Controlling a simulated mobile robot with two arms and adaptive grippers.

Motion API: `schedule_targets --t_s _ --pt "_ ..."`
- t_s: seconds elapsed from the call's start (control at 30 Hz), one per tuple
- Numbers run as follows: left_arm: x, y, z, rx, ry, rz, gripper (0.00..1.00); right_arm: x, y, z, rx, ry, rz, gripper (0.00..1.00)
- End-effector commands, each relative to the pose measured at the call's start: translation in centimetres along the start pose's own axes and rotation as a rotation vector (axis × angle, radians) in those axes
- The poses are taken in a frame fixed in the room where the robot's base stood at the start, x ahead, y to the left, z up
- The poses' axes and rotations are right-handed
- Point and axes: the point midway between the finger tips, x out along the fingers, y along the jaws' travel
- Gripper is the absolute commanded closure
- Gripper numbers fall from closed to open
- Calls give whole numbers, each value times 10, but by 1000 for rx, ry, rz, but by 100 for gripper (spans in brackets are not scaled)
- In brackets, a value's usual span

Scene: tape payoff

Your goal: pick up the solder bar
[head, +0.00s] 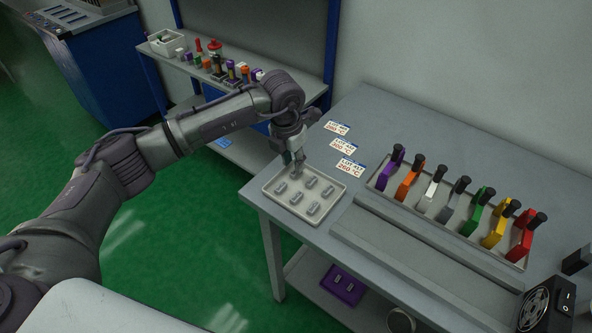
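Several small grey solder bars (313,208) lie in rows in a shallow light tray (269,194) at the left end of the grey table. My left gripper (297,170) points down over the back part of this tray, close to a bar there. The fingers are small and partly overlap that bar, so I cannot tell whether they are open or shut, or touch it. My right gripper is not in view.
Three temperature labels (350,167) lie on the table (378,125) beside the tray. A purple tray (343,285) lies on the lower shelf.

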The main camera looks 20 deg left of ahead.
Motion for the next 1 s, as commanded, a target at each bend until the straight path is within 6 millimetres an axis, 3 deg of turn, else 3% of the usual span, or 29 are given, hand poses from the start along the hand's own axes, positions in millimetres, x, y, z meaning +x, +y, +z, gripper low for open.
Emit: schedule_targets --t_s 0.2,0.5,0.7,1.0 --pt "29 -2 2 0 1 -2 71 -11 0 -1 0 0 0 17" --pt "35 -1 2 0 -1 0 71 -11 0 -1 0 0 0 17" --pt "34 -1 2 0 -1 -1 100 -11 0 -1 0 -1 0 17" --pt "34 -1 2 0 -1 -1 100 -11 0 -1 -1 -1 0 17"
